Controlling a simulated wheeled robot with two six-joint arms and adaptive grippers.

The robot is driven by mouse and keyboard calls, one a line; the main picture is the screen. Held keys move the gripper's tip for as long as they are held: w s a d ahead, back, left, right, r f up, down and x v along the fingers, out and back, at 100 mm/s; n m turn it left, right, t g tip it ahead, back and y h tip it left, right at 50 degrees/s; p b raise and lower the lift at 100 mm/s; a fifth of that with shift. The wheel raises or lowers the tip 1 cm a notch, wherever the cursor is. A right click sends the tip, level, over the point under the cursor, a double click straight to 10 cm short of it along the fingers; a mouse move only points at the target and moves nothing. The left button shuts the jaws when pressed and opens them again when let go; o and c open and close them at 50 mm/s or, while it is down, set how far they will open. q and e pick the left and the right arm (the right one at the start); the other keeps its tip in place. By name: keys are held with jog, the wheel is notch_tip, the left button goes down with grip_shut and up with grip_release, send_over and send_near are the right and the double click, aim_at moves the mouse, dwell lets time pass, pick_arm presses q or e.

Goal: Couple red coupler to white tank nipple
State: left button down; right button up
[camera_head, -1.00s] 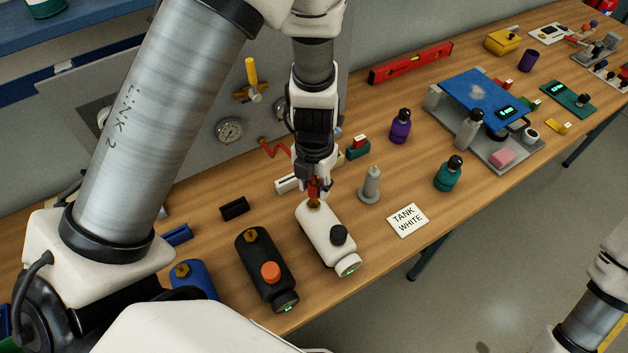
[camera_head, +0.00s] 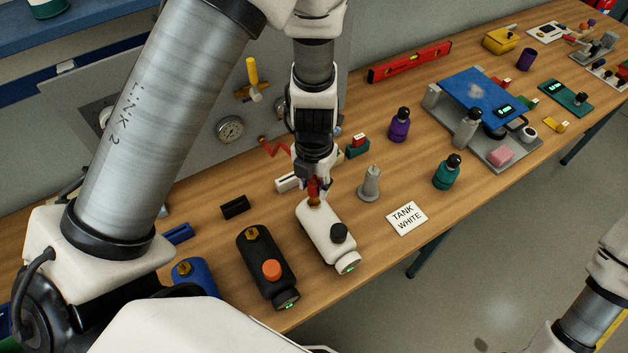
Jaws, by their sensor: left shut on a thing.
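The white tank (camera_head: 324,234) lies on the bench with a black cap and a green-lit end toward the front. Its brass nipple (camera_head: 314,201) is at its rear end. My left gripper (camera_head: 315,184) points down above that end, shut on the red coupler (camera_head: 314,188). The coupler is directly over the nipple and appears to meet it; I cannot tell whether it is locked on. A red coiled hose (camera_head: 276,149) shows behind the gripper at the panel. My right arm shows at the lower right, but its gripper is out of view.
A black tank (camera_head: 266,266) and a blue tank (camera_head: 194,276) lie to the left. A grey nozzle-shaped piece (camera_head: 371,182) stands close right of the white tank, near the "TANK WHITE" card (camera_head: 407,218). Purple (camera_head: 399,126) and teal (camera_head: 447,173) bottles stand farther right.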

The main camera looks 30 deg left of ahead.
aim_at(314, 192)
pick_arm(q)
jog(key=shift+p, duration=0.4)
jog(key=shift+f+b, duration=0.9)
jog(key=shift+f, duration=0.65)
jog(key=c, duration=0.7)
grip_release()
jog(key=shift+r, duration=0.1)
jog(key=shift+o, duration=0.2)
